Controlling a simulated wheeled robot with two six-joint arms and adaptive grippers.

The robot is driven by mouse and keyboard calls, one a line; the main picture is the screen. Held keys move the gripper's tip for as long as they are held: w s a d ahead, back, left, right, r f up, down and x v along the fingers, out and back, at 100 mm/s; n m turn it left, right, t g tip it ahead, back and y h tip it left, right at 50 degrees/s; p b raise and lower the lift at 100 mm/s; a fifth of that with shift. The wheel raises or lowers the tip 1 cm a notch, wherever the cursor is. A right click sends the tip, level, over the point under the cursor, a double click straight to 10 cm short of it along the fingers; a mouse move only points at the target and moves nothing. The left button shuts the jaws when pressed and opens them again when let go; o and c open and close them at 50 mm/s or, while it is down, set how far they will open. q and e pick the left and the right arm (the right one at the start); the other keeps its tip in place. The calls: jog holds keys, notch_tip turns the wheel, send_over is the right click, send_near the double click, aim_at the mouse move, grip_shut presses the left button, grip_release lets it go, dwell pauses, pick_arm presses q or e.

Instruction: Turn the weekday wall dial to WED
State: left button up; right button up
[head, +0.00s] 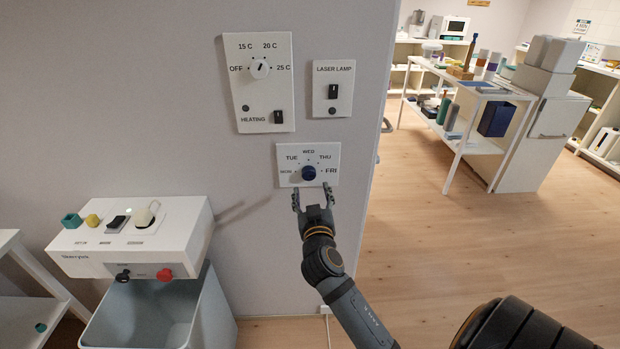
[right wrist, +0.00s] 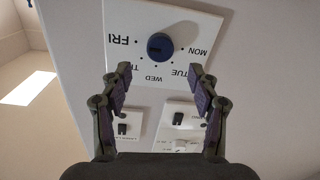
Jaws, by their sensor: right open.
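The weekday dial is a white wall plate (head: 331,156) with MON, TUE, WED, THU and FRI around a round dark-blue knob (head: 308,173). In the right wrist view the knob (right wrist: 160,46) appears upside down with its plate, and WED lies below it. I cannot tell for certain which day its mark points at. My right gripper (head: 312,190) is open and empty just in front of and below the knob. In the right wrist view its fingers (right wrist: 153,76) are spread wide, with the knob beyond the tips and apparently untouched. My left gripper is not in view.
Above the dial are the heating plate (head: 243,60) and the laser lamp switch plate (head: 345,72). A white control box (head: 80,262) with buttons stands left, over a grey bin (head: 150,315). The wall ends right of the dial; open floor and white shelves (head: 465,150) lie beyond.

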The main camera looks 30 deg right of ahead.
aim_at(309, 175)
jog(key=x, duration=0.5)
jog(key=shift+w+p, duration=0.1)
jog(key=shift+p, duration=0.25)
jog(key=shift+w+d, duration=0.4)
jog(key=shift+w, duration=0.2)
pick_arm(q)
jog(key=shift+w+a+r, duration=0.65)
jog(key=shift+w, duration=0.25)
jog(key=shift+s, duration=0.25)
pick_arm(e)
jog(key=c, duration=1.2)
